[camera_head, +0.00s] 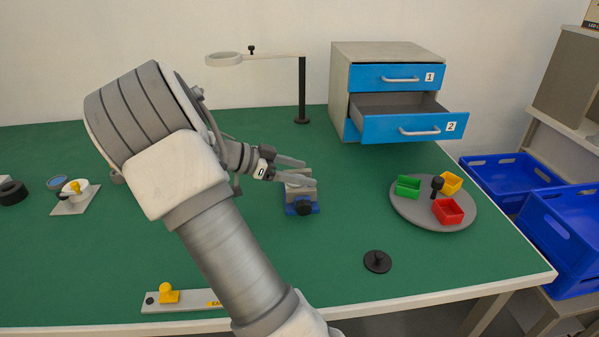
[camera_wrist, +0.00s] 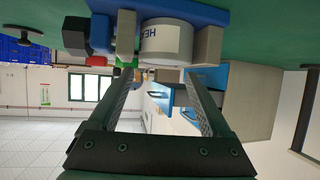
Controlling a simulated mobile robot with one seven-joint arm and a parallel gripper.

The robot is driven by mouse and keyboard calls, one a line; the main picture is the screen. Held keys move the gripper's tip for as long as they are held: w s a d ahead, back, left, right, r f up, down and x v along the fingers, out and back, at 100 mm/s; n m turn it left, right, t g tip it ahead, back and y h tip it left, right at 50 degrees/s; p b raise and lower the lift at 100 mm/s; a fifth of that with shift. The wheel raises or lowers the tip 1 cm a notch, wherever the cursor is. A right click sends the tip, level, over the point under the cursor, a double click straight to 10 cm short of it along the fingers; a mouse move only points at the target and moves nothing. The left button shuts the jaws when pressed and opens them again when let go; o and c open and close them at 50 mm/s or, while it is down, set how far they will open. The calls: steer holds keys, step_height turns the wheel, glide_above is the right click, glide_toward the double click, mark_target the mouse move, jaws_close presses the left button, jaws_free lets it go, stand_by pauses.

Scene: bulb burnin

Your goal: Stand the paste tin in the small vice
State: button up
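The paste tin (camera_wrist: 166,42), pale grey-white with a partly visible printed label, shows in the wrist view between the two grey jaws of the small vice (camera_wrist: 208,46). That view is upside down, with the vice's blue base at the top. In the head view the vice (camera_head: 302,208) stands on the green bench, with its black knob facing the front; I cannot make out the tin there. My gripper (camera_head: 304,172) is at the top of the vice. In the wrist view its fingers (camera_wrist: 162,78) are spread and empty, with their tips near the tin. Whether they touch it is unclear.
A drawer cabinet (camera_head: 388,60) stands behind, with drawer 2 pulled out. A round grey tray (camera_head: 408,208) with coloured bins is at right. A magnifier stand (camera_head: 302,95) is behind the vice. A black disc (camera_head: 377,261) lies in front; the bench around it is clear.

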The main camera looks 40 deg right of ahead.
steer(key=shift+o, duration=1)
steer(key=p+v, duration=0.3)
steer(key=v, duration=1.4)
steer(key=shift+a+p, duration=0.25)
steer(key=shift+p, duration=0.05)
